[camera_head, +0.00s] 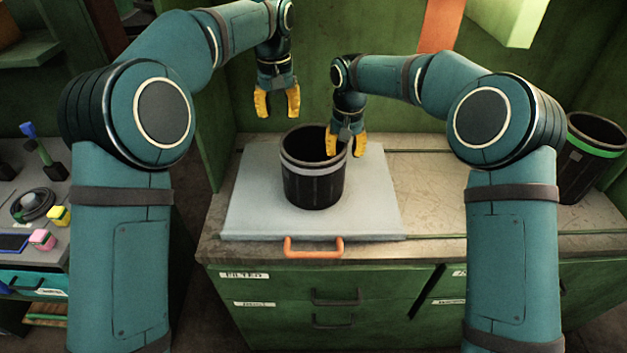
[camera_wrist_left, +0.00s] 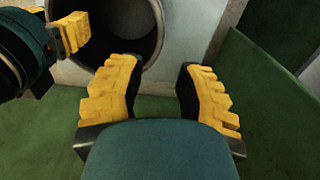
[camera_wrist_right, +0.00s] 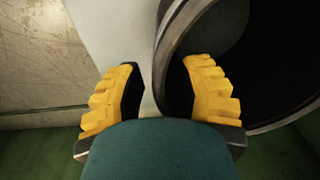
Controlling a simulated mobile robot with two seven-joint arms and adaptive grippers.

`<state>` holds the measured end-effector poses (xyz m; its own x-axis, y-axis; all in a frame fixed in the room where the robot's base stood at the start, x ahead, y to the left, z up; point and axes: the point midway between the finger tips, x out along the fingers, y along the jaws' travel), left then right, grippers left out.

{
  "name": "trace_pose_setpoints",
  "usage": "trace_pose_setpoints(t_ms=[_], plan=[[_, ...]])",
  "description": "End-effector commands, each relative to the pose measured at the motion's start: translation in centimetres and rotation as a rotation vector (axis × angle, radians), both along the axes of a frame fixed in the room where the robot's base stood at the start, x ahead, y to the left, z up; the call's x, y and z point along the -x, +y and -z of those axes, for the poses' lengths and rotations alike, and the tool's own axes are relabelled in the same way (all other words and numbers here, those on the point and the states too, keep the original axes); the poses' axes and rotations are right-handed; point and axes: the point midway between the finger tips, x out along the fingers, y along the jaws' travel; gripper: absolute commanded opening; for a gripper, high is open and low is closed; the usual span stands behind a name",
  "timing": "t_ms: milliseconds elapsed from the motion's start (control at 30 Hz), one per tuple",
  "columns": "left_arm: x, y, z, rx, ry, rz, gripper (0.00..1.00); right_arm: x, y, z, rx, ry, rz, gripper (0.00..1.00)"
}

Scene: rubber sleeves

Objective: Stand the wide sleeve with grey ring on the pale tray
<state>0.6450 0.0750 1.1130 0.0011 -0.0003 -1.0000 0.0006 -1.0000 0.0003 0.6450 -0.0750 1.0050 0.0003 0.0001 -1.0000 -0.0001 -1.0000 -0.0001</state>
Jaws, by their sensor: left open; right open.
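The wide black sleeve with the grey ring (camera_head: 313,178) stands upright on the pale tray (camera_head: 375,205), open end up. The sleeve also shows in the left wrist view (camera_wrist_left: 112,28) and the right wrist view (camera_wrist_right: 180,40). My right gripper (camera_head: 345,150) is open at the sleeve's right rear rim. In the right wrist view one finger is outside the wall and the other is over the opening; contact cannot be told. My left gripper (camera_head: 277,112) is open and empty, behind and left of the sleeve, apart from it.
Another black sleeve with a green ring (camera_head: 592,150) stands at the far right of the counter. An orange handle (camera_head: 313,246) is at the tray's front edge. A side bench (camera_head: 20,185) with small items is at the left. Green walls rise behind the counter.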

Motion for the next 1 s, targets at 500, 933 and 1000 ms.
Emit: trace_pose_setpoints(t_ms=[500,933,1000], plan=[[0.0,0.0,-1.2,0.0,0.001,0.001,0.34,-0.1,0.0,-5.6,-0.001,-0.005,0.001,0.34],[0.0,0.0,-1.2,0.0,0.001,0.0,0.34,0.0,0.0,-11.7,-0.001,-0.002,0.0,0.34],[0.0,0.0,-1.2,0.0,0.001,0.0,0.34,0.0,0.0,-11.9,-0.001,-0.001,0.0,0.34]])
